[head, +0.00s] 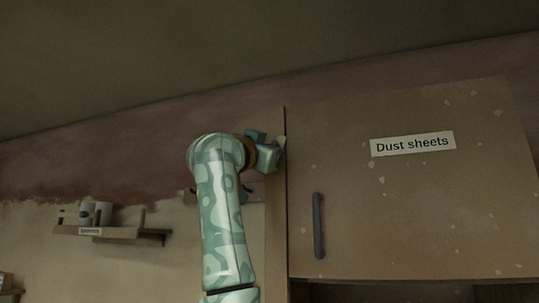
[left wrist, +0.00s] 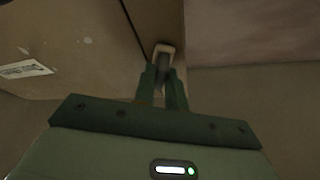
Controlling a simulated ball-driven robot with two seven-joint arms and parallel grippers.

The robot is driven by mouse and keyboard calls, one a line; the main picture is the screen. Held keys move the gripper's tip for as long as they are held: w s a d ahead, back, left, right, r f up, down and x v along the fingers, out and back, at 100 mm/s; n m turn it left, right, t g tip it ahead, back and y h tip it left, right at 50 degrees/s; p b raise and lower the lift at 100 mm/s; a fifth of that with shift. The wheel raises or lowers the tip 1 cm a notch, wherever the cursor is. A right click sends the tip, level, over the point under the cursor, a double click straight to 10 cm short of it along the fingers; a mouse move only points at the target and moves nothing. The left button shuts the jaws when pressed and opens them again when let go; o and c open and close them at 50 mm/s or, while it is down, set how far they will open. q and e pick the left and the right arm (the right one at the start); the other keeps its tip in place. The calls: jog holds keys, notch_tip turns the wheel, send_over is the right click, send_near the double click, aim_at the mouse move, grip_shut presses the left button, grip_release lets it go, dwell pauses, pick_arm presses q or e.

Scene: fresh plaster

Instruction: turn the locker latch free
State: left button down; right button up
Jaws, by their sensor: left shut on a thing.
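The locker door (head: 400,210) is a flat brown panel with a "Dust sheets" label and a dark vertical handle (head: 318,226). It looks closed in the head view. The latch (left wrist: 164,49), a small pale piece, sits at the locker's edge by the door seam in the left wrist view. In the head view my left gripper (head: 275,153) is at the locker's upper left edge. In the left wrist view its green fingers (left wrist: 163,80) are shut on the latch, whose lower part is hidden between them. My right gripper is in neither view.
A small wall shelf (head: 120,234) with several containers (head: 95,213) hangs at the left. Another brown ledge is partly hidden behind my left arm. Wall and ceiling surround the locker. An open space shows below the door.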

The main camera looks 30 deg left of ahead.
pick_arm(q)
jog(key=n+y, duration=0.2)
jog(key=n, duration=0.1)
jog(key=n+y, duration=0.1)
jog(key=n, duration=0.3)
jog(key=shift+a+y, duration=0.1)
jog(key=shift+y, duration=0.3)
jog(key=shift+n, duration=0.4)
jog(key=c, duration=1.4)
grip_release()
jog(key=shift+c, duration=0.2)
jog(key=shift+w, duration=0.1)
jog(key=b+v, duration=0.5)
jog(key=v, duration=1.1)
